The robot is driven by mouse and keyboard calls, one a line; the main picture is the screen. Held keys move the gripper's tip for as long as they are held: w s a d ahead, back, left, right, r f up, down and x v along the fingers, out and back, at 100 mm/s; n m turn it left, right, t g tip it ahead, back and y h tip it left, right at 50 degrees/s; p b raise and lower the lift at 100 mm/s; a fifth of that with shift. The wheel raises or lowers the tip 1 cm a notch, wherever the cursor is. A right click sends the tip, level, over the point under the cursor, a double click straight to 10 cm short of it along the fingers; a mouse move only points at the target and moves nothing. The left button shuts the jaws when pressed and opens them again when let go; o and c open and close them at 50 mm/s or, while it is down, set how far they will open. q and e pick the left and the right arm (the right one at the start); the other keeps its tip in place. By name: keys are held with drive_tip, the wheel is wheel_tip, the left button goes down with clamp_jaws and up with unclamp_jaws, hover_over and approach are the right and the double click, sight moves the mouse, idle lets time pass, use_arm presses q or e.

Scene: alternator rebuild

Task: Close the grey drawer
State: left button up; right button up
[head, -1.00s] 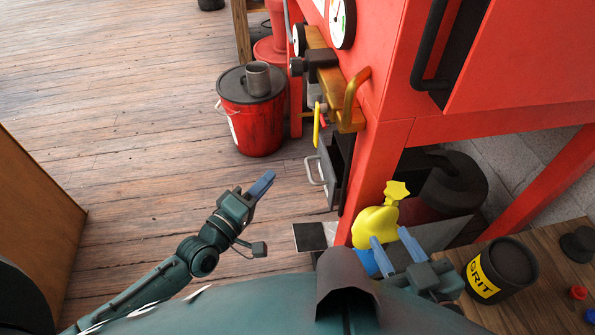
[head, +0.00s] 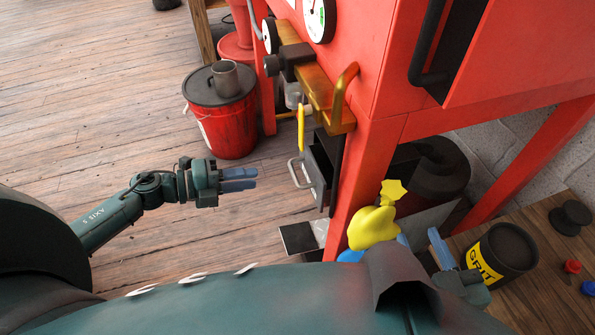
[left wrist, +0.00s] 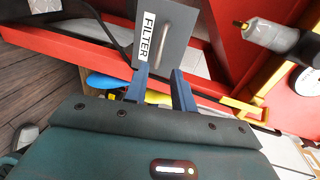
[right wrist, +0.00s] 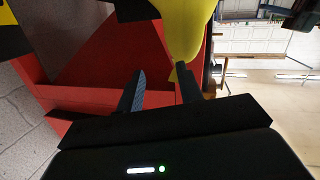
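The grey drawer (head: 316,181) juts out from under the red machine, with its dark inside showing and a bar handle (head: 299,173) on its front. In the left wrist view the grey drawer front (left wrist: 178,42) carries a white FILTER label (left wrist: 149,38) and lies just beyond the fingertips. My left gripper (head: 256,179) is open and empty, left of the handle, with a gap in the head view. It also shows in the left wrist view (left wrist: 160,72). My right gripper (right wrist: 156,73) is open beside a yellow object (right wrist: 182,22); contact cannot be told.
A red bucket (head: 230,129) with a dark lid and grey cup stands behind the drawer. A brass bar (head: 315,92) sits above it. The yellow object (head: 374,228) and a GRIT tin (head: 507,247) are at right. Wooden floor at left is clear.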

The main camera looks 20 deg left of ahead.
sight(294, 172)
use_arm(q)
drive_tip(key=b+x, duration=0.1)
drive_tip(key=x, duration=1)
drive_tip(key=shift+w+d+f+b, duration=0.1)
drive_tip(key=shift+w+d+b, duration=0.05)
drive_tip(key=shift+d+b, duration=0.15)
use_arm(e)
drive_tip(key=shift+w+a+r+n+t+y, duration=0.1)
drive_tip(key=shift+a+n+t+y, duration=0.15)
drive_tip(key=shift+n+t+y, duration=0.25)
use_arm(q)
drive_tip(key=shift+a, duration=0.1)
clamp_jaws()
